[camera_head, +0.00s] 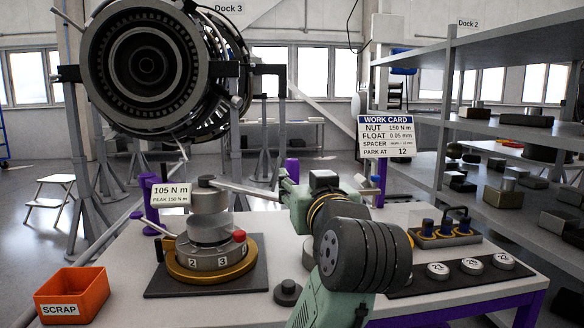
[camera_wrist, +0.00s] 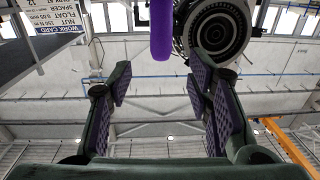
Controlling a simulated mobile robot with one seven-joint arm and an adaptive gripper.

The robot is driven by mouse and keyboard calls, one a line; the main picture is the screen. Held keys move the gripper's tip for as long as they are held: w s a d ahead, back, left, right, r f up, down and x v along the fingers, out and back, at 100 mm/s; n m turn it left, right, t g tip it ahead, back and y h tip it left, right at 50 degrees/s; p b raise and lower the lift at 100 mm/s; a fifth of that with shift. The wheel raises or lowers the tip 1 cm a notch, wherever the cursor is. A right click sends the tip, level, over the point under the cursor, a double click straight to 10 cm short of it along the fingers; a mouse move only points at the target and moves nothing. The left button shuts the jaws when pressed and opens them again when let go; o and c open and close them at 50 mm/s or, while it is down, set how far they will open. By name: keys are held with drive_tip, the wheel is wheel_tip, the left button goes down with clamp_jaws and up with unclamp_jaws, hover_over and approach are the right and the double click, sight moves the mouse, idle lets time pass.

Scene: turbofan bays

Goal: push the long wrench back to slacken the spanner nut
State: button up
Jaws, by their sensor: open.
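The long wrench (camera_head: 242,189) is a grey bar running right from the top of the spanner nut stack (camera_head: 209,200). The stack stands on a numbered grey body (camera_head: 212,260) in a gold ring on a dark plate. A sign (camera_head: 170,194) beside it reads 105 N m, peak 150 N m. My gripper (camera_head: 287,190) is at the wrench's right end in the head view; whether it touches the bar cannot be told. In the wrist view my gripper (camera_wrist: 158,90) is open, with nothing between its purple-padded fingers. The wrench does not show in that view.
The work card (camera_head: 387,136) stands behind my arm and lists 150 N m and park at 12. An orange scrap bin (camera_head: 72,296) is at the table's front left. A purple post (camera_wrist: 161,30) shows beyond my fingers.

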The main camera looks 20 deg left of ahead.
sight(293, 171)
drive_tip(key=p+x, duration=0.3)
drive_tip(key=x, duration=0.7)
drive_tip(key=shift+w+a+f, duration=0.15)
drive_tip(key=shift+w+a, duration=0.05)
clamp_jaws()
idle(0.5)
